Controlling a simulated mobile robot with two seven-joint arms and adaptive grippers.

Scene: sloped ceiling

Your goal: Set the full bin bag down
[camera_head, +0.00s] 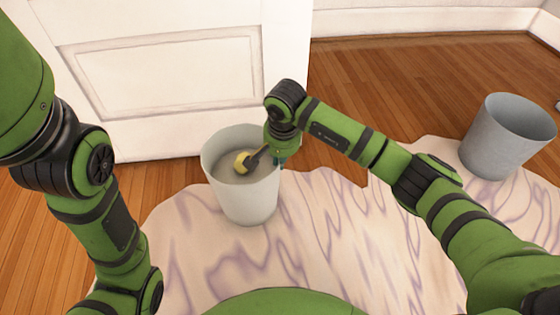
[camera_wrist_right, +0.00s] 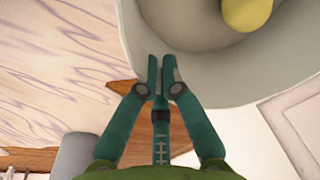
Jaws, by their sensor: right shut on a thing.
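The full bin bag (camera_head: 250,205) is a pale grey, stiff-looking, open-topped tapered shape near the white door. A yellow round thing (camera_head: 242,163) with a dark stick-like part lies inside it. My right gripper (camera_head: 278,159) is at the right side of the bag's rim. In the right wrist view its fingers (camera_wrist_right: 160,65) are closed together at the rim of the bag (camera_wrist_right: 225,85), shut on it. The bag looks upright, its base over the rug; I cannot tell whether it touches. My left arm shows at the left, but its gripper is out of view.
An empty-looking grey bin (camera_head: 490,145) stands at the right by the rug's edge. The pale purple-veined rug (camera_head: 330,240) covers the floor in front, with bare areas. The white door (camera_head: 165,80) stands close behind the bag. Wooden floor (camera_head: 400,85) is clear at the back right.

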